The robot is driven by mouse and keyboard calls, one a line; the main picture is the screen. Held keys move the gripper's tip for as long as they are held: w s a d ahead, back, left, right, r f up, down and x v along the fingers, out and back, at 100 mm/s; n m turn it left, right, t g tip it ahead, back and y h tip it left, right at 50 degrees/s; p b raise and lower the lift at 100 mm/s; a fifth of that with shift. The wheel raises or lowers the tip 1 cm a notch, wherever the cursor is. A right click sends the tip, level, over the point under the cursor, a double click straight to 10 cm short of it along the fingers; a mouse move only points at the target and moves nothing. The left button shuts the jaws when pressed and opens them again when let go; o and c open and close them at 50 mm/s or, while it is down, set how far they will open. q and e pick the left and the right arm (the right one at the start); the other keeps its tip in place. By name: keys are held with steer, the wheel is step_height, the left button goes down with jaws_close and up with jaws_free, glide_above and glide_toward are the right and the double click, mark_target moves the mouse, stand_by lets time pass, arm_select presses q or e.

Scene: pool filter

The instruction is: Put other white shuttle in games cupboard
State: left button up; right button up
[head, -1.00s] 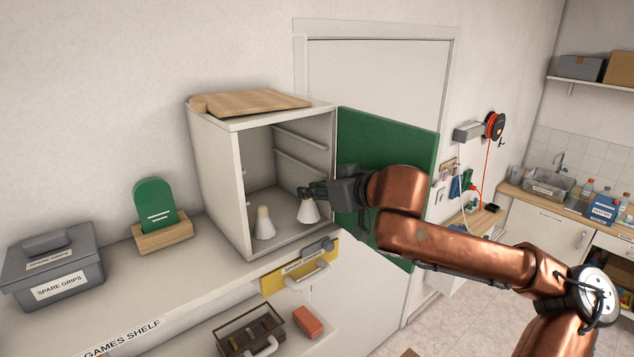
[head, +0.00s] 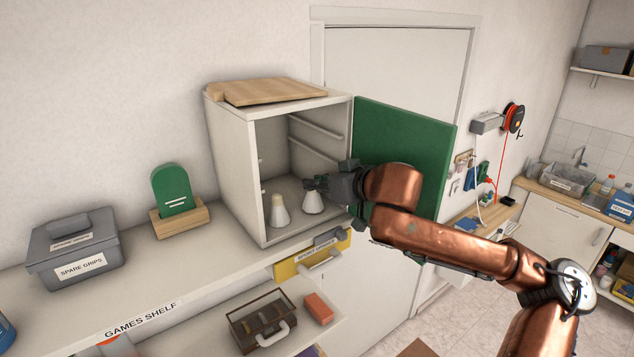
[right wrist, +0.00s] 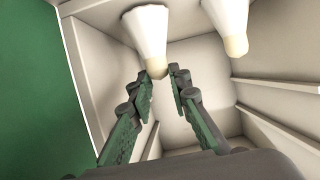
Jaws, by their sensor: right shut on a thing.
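The games cupboard (head: 236,165) is a white box on the shelf with its green door (head: 425,150) open to the right. One white shuttle (head: 280,214) stands inside on the cupboard floor, cork up; it also shows at the top right of the right wrist view (right wrist: 229,15). My right gripper (head: 312,184) reaches in through the open front, shut on the cork of the other white shuttle (head: 313,203). This shuttle hangs skirt down, right of the first and apart from it. Whether its skirt touches the floor, I cannot tell. My left gripper is out of view.
A wooden board (head: 275,92) lies on the cupboard. Below are a yellow labelled piece (head: 312,258), a brown case (head: 262,320) and an orange block (head: 319,307).

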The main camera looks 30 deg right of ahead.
steer(key=shift+w, duration=0.1)
steer(key=o, duration=0.9)
steer(key=shift+o, duration=0.6)
steer(key=o, duration=0.4)
steer(key=shift+o, duration=0.2)
steer(key=shift+s+d+f+b, duration=0.1)
steer(key=shift+s+b, duration=0.25)
steer(key=shift+b, duration=0.05)
steer(key=shift+s+b, duration=0.8)
steer(key=shift+s, duration=0.25)
steer(key=f+b+v, duration=0.1)
steer(key=b+v, duration=0.6)
steer(key=b, duration=0.2)
steer(key=shift+s+f, duration=0.25)
steer(key=shift+s, duration=0.15)
